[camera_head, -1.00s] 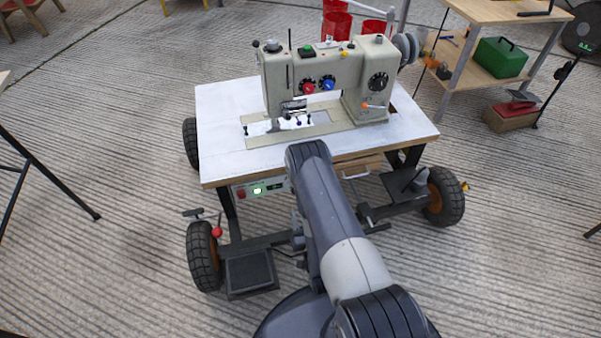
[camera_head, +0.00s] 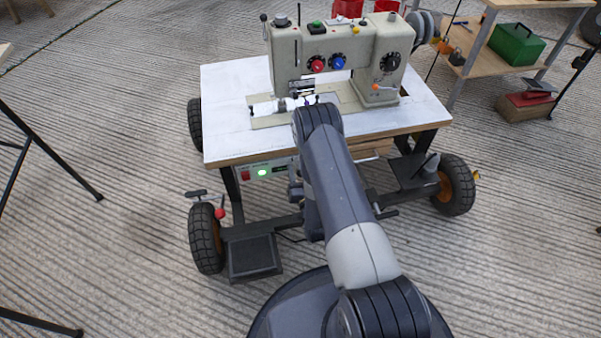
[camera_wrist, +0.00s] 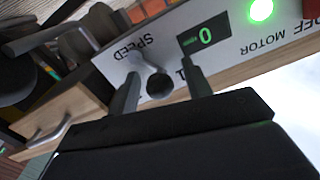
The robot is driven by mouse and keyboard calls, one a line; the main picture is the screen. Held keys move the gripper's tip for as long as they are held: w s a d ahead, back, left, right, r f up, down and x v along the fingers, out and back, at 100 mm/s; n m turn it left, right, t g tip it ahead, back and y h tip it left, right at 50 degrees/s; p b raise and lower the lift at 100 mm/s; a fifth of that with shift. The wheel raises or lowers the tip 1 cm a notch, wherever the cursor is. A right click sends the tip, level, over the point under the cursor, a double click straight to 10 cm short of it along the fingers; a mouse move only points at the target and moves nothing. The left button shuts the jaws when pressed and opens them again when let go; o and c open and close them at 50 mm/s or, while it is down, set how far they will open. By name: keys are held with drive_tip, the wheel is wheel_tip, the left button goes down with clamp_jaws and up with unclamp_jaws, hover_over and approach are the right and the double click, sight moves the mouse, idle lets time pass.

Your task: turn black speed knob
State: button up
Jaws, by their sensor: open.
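The black speed knob (camera_wrist: 159,86) shows in the wrist view beside the upside-down SPEED label on the white control panel (camera_wrist: 228,62). A small display (camera_wrist: 204,37) on the panel reads 0. My gripper (camera_wrist: 160,70) is open, with one finger on each side of the knob. I cannot tell whether either finger touches it. In the head view the panel (camera_head: 240,174) sits under the front edge of the sewing table. My arm hides the knob and most of my gripper there.
A green lamp (camera_wrist: 261,10) is lit by the MOTOR label. A drawer handle (camera_wrist: 48,135) is close to my gripper. The sewing machine (camera_head: 330,50) stands on the white tabletop (camera_head: 230,95). Wheels and pedals surround the cart's base.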

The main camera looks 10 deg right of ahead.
drive_tip(key=shift+c, duration=0.4)
drive_tip(key=c, duration=0.9)
drive_tip(key=shift+m, duration=0.3)
drive_tip(key=d+m+b, duration=0.1)
drive_tip(key=m+b, duration=0.1)
drive_tip(key=m, duration=0.1)
drive_tip(key=d+m+b, duration=0.1)
drive_tip(key=m+b, duration=0.1)
drive_tip(key=m, duration=0.2)
drive_tip(key=d+m+b, duration=0.1)
drive_tip(key=m+b, duration=0.2)
drive_tip(key=m, duration=0.1)
drive_tip(key=shift+d, duration=0.1)
drive_tip(key=shift+m, duration=0.3)
drive_tip(key=o, duration=1)
